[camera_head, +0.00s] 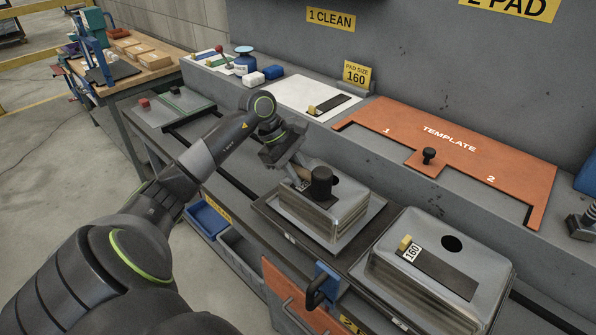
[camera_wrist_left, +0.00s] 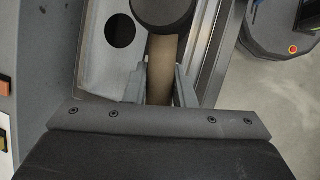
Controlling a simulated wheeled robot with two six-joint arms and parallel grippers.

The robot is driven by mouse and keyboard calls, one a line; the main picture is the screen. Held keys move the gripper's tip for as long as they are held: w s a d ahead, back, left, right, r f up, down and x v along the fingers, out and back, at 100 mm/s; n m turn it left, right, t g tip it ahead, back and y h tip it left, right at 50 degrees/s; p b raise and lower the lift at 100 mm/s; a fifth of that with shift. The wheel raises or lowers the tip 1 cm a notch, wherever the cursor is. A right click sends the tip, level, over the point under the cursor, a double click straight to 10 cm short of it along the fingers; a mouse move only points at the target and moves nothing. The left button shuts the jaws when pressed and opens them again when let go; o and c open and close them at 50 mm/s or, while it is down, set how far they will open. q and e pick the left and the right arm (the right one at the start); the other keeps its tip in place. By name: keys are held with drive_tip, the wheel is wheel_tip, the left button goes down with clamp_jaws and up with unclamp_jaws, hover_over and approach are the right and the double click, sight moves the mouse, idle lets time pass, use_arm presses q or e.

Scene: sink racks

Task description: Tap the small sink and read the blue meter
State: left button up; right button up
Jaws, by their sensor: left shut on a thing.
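My left gripper (camera_head: 293,164) is over the small sink (camera_head: 312,224), an upturned steel basin at mid-bench. It is shut on the handle of a mallet, with a black round head (camera_head: 321,183) at the sink's top. In the left wrist view the tan handle (camera_wrist_left: 160,72) runs between the two fingers (camera_wrist_left: 160,85), with the black head (camera_wrist_left: 162,10) beyond. I cannot tell whether the head touches the sink. A dark round hole shows in the sink's surface (camera_wrist_left: 97,65). No blue meter can be made out for certain; a blue object (camera_head: 588,174) is cut off at the right edge.
A larger upturned sink (camera_head: 476,310) marked 160 stands at front right. An orange template board (camera_head: 500,185) with a black knob lies behind. A blue bin (camera_head: 206,222) sits below the bench.

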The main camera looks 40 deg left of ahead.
drive_tip(key=shift+d+f+b, duration=0.1)
drive_tip(key=shift+f+b, duration=2)
drive_tip(key=shift+f, duration=0.05)
idle(5.8)
